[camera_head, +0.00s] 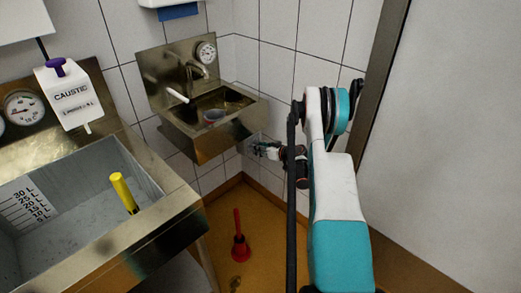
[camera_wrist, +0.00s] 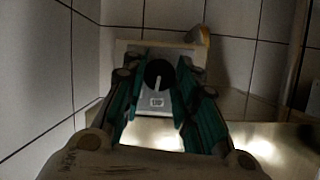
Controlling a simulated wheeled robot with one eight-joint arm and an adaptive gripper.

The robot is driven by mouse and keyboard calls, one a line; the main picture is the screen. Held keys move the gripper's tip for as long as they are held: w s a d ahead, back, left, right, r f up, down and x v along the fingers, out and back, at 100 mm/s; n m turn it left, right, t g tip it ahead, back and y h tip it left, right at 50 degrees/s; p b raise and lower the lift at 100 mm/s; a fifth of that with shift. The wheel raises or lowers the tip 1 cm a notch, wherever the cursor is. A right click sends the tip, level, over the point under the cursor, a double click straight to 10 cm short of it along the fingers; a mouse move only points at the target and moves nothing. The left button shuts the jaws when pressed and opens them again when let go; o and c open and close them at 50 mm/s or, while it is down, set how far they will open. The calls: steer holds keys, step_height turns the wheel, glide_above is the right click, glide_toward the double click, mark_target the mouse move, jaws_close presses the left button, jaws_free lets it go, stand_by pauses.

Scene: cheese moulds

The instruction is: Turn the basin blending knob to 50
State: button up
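In the wrist view a round black knob (camera_wrist: 158,73) with a pale pointer line sits on a light metal plate (camera_wrist: 129,55). The pointer aims roughly downward, above a small outlined mark. I cannot read a number. My gripper (camera_wrist: 160,84) has its teal fingers apart, one on each side of the knob in the picture, with no clear contact. In the head view my gripper (camera_head: 266,150) is at the right side of the small metal basin (camera_head: 205,137), below its rim. The knob cannot be made out there. A round gauge (camera_head: 206,52) is on the basin's backplate.
A large sink (camera_head: 150,218) with a yellow-handled tool (camera_head: 122,190) stands left. A red plunger-like tool (camera_head: 238,240) stands on the orange floor. Tiled walls and a pale panel (camera_head: 450,130) close off the right.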

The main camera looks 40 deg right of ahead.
stand_by(0.4)
steer(key=shift+d+m+y, duration=0.15)
steer(key=shift+m+y, duration=0.7)
steer(key=shift+m, duration=0.4)
steer(key=shift+d+m+y, duration=0.1)
steer(key=shift+m+y, duration=0.75)
steer(key=shift+m, duration=0.4)
steer(key=o, duration=1.1)
steer(key=shift+c, duration=0.2)
steer(key=v, duration=1.2)
